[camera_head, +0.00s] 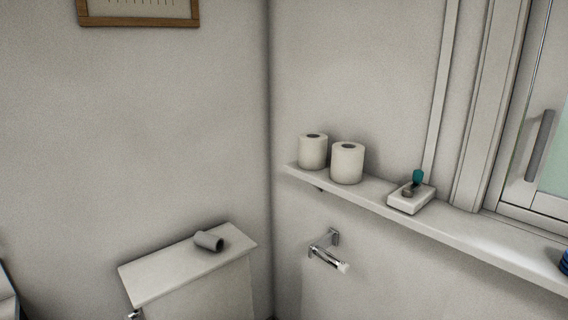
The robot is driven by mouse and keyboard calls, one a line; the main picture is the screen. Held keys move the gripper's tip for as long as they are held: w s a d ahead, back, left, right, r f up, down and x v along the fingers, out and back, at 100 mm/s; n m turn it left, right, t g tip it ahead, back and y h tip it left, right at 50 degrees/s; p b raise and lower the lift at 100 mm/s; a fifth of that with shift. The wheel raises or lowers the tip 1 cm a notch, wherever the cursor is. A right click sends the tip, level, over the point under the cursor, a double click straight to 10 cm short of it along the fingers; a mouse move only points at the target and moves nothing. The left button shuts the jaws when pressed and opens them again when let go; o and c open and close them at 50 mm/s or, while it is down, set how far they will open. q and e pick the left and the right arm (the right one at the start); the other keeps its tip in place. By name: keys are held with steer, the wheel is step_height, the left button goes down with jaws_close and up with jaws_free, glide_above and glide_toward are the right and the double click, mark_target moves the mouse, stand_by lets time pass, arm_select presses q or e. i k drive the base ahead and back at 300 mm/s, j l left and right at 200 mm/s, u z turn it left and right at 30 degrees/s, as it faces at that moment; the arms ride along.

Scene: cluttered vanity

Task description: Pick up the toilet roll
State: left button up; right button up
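Two white toilet rolls stand upright side by side at the left end of a white wall shelf. The left toilet roll (312,153) is nearer the corner, and the right toilet roll (347,164) is beside it. A small grey cylinder (209,241), which looks like an empty roll tube, lies on its side on the toilet tank lid (165,276). Neither of my grippers shows in the head view.
The shelf (463,234) runs to the right under a window (540,150). A metal holder (327,252) juts from the wall below. A blue object (565,262) is at the right edge.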

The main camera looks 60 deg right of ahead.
mark_target(347, 157)
steer(key=z, duration=2.25)
